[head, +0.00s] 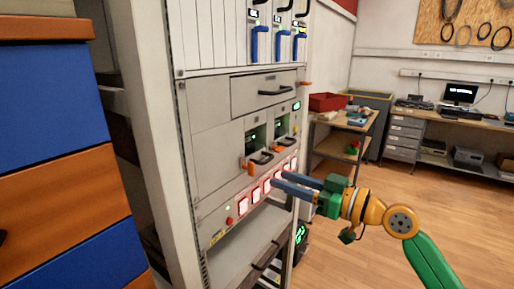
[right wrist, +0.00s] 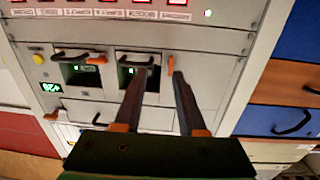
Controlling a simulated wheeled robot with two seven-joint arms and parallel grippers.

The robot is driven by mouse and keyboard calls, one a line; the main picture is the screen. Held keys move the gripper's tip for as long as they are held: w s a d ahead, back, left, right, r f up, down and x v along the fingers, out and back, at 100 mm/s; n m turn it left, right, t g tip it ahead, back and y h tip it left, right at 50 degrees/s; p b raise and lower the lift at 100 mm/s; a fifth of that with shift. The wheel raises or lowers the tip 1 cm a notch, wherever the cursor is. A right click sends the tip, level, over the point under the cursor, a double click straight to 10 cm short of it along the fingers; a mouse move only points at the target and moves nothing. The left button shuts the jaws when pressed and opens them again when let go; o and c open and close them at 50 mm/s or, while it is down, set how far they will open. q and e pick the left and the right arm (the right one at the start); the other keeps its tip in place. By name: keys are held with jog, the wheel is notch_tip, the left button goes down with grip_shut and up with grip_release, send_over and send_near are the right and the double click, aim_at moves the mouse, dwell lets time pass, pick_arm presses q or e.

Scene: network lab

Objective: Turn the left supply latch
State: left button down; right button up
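The left supply (head: 255,137) sits in a bay of the rack, with a black handle and an orange latch (head: 249,167) at its lower left. The latch stands roughly upright. In the right wrist view, which looks upside down, this latch (right wrist: 171,65) shows beyond the fingertips, between them and nearer the right-hand finger. My right gripper (head: 277,178) is open and empty in front of the rack, to the right of and slightly below the latch; it also shows in the right wrist view (right wrist: 161,72). I see no contact. My left gripper is out of view.
The right supply (head: 279,128) has its own orange latch (head: 277,145), lying sideways. Below is a row of lit red switches (head: 256,194). A blue and orange cabinet (head: 50,110) stands at the left. A cart (head: 340,140) stands behind; the floor at right is clear.

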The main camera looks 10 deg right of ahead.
aim_at(254, 165)
jog(key=shift+n+y, duration=0.4)
jog(key=shift+n, duration=0.1)
jog(key=w+a+p, duration=0.1)
jog(key=a, duration=0.1)
jog(key=w+a+r+p, duration=0.1)
jog(key=a, duration=0.1)
jog(key=w+a+r+p, duration=0.1)
jog(key=w+a, duration=0.1)
jog(key=shift+r+p, duration=0.25)
jog(key=shift+p, duration=0.15)
jog(key=shift+f, duration=0.1)
jog(key=shift+s, duration=0.1)
jog(key=shift+c, duration=0.2)
grip_shut()
